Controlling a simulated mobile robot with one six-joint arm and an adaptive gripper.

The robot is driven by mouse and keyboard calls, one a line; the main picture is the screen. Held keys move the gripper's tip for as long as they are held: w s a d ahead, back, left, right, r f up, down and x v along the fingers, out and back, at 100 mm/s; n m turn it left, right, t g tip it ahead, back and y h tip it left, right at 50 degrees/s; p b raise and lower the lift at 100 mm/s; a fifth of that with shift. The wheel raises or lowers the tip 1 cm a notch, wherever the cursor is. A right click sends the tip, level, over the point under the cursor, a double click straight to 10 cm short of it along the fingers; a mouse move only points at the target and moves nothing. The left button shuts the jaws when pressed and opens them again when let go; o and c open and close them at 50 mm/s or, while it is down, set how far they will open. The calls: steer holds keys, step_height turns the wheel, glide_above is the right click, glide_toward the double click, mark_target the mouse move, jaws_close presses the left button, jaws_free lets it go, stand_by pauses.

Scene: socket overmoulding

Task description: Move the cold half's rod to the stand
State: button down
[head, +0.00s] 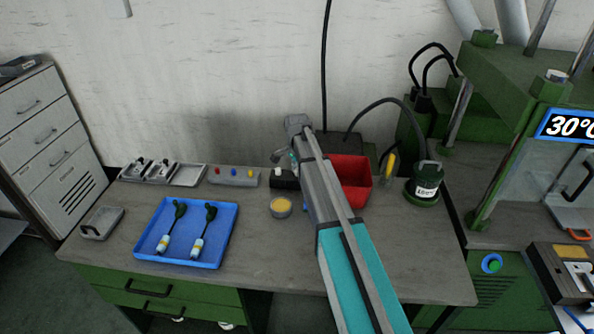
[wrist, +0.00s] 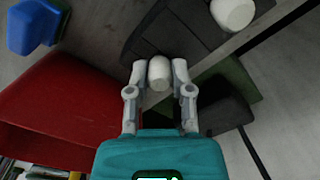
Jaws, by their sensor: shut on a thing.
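My gripper (wrist: 159,80) is shut on a white, round-ended rod (wrist: 159,72), with one finger on each side of it. In the head view my gripper (head: 283,157) hangs over the back middle of the bench, close above the dark stand (head: 288,183). The stand also shows in the wrist view (wrist: 185,30), below the held rod. Another white rod (wrist: 232,13) is at the stand and also shows in the head view (head: 278,171). I cannot tell whether the held rod touches the stand; its lower end is hidden.
A red bin (head: 352,172) is right beside my arm. A round yellow-topped tin (head: 281,207) is in front of the stand. A grey strip with coloured buttons (head: 233,177) lies left. A blue tray (head: 222,232) holds two cabled parts. A green pot (head: 424,187) stands right.

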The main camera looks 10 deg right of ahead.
steer(key=shift+c, duration=2.2)
jaws_free()
steer(key=shift+r, duration=0.2)
step_height(320, 180, up, 10)
steer(key=p, duration=1)
steer(key=s+n, duration=1.2)
steer(key=s, duration=1.7)
steer(key=shift+a+n, duration=0.3)
steer(key=shift+a, duration=0.15)
